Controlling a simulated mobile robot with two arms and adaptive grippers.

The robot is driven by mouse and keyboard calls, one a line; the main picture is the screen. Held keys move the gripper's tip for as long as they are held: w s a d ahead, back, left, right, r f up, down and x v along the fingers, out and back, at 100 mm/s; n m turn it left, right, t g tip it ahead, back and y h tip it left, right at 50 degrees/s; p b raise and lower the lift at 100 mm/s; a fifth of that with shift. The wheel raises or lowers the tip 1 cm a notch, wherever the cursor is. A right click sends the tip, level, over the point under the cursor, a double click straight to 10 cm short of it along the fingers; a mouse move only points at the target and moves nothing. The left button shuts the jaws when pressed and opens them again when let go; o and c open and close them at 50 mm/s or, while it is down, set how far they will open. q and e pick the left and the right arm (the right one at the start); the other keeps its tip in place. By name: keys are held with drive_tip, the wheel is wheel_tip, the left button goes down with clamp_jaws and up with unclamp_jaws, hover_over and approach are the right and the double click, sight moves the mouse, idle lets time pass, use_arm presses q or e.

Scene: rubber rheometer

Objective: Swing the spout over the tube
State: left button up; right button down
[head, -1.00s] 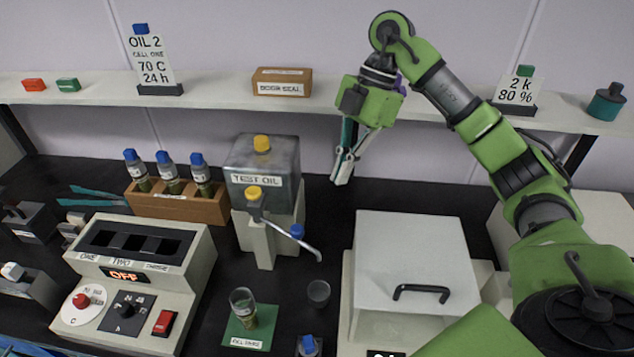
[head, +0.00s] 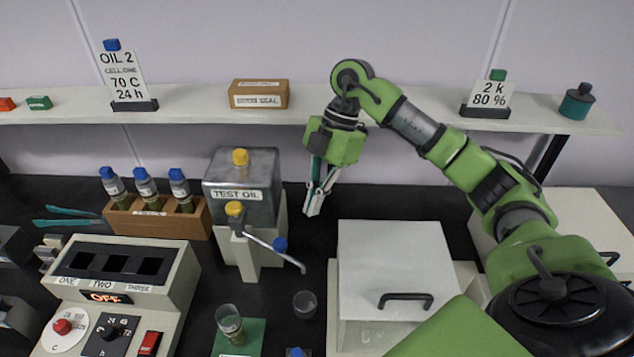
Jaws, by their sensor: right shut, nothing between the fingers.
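The spout (head: 272,250) is a thin metal arm on the front of the grey TEST OIL tank (head: 244,178). A clear tube (head: 229,322) with dark contents stands on the green mat (head: 252,335), to the left of and nearer than the spout's tip. The tip points toward a small empty cup (head: 304,303), not over the tube. My right gripper (head: 312,212) is shut and empty, pointing down behind and right of the spout, apart from it. My left gripper is not in view.
A wooden rack (head: 160,222) with blue-capped bottles stands left of the tank. A control box (head: 117,291) reading OFF is at front left. A white box with a black handle (head: 404,298) stands right of the spout. A shelf (head: 200,111) runs behind.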

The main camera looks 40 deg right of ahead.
drive_tip(key=a+f+p, duration=0.2)
drive_tip(key=a+f, duration=0.1)
drive_tip(key=a, duration=0.2)
drive_tip(key=shift+s+a+f+p, duration=0.2)
drive_tip(key=shift+s+p, duration=0.15)
drive_tip(key=shift+p, duration=0.05)
drive_tip(key=shift+s, duration=0.1)
